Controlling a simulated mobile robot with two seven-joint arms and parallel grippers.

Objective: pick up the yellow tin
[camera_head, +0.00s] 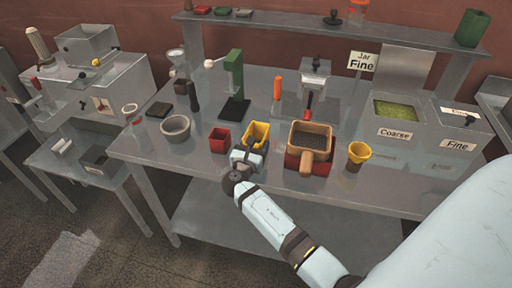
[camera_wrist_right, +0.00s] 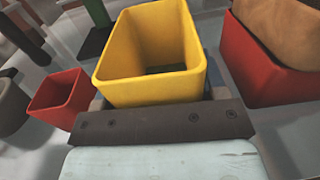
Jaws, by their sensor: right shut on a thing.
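The yellow tin (camera_head: 255,133) is a square, open-topped container near the front edge of the steel table. In the right wrist view the yellow tin (camera_wrist_right: 150,50) stands upright directly in front of my gripper and looks empty. My right gripper (camera_head: 248,155) is shut on the tin from its front side. Its fingertips are mostly hidden, and I cannot tell whether the tin's base touches the table. My left gripper is not in view.
A small red tin (camera_head: 219,140) stands just left of the yellow tin. Right of it is a wooden sieve (camera_head: 311,139) on a red container (camera_head: 318,167), then a round yellow cup (camera_head: 359,155). A grey bowl (camera_head: 176,129) is farther left. A green press (camera_head: 236,75) stands behind.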

